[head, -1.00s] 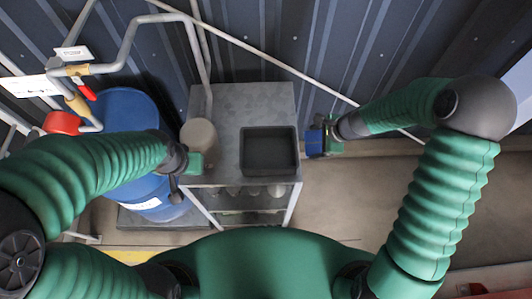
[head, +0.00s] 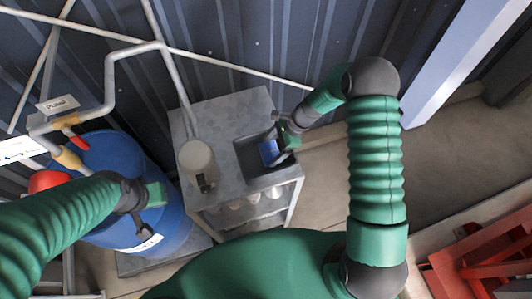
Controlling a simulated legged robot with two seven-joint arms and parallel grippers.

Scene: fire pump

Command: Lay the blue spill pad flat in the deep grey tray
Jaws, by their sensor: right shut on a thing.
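The blue spill pad (head: 268,152) is held in my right gripper (head: 282,142) over the right part of the deep grey tray (head: 247,156). The pad looks tilted, and I cannot tell whether it touches the tray floor. The tray sits at the right side of the grey metal bench, its right part hidden by my gripper and the pad. My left gripper (head: 152,194) is in front of the blue drum, away from the tray; whether its fingers are open is too small to tell.
The metal bench (head: 222,118) carries a pale round container (head: 197,158) left of the tray. The blue drum (head: 107,160) and pipes with a red valve handle (head: 78,144) are at left. A red frame (head: 480,255) stands at lower right. Wall behind.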

